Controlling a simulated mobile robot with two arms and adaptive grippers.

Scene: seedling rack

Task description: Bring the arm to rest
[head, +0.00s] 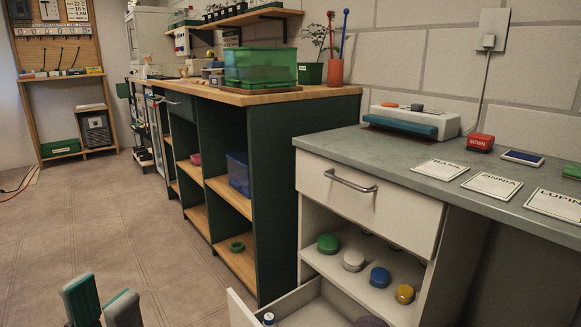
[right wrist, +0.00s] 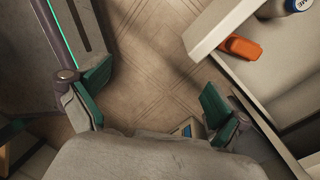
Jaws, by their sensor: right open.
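My left gripper (head: 100,294) is at the bottom left of the head view, over the tiled floor. Its two teal-padded fingers stand apart with nothing between them. My right gripper (right wrist: 155,95) is seen only in the right wrist view. Neither gripper touches anything that I can see. My right arm is not visible in the head view.
A white cabinet's lower drawer (head: 239,311) stands open at the bottom. An orange item (right wrist: 247,48) lies by a pale panel, close to my right gripper. A green shelf unit (head: 277,190) stands behind. Floor (head: 120,220) at left is clear.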

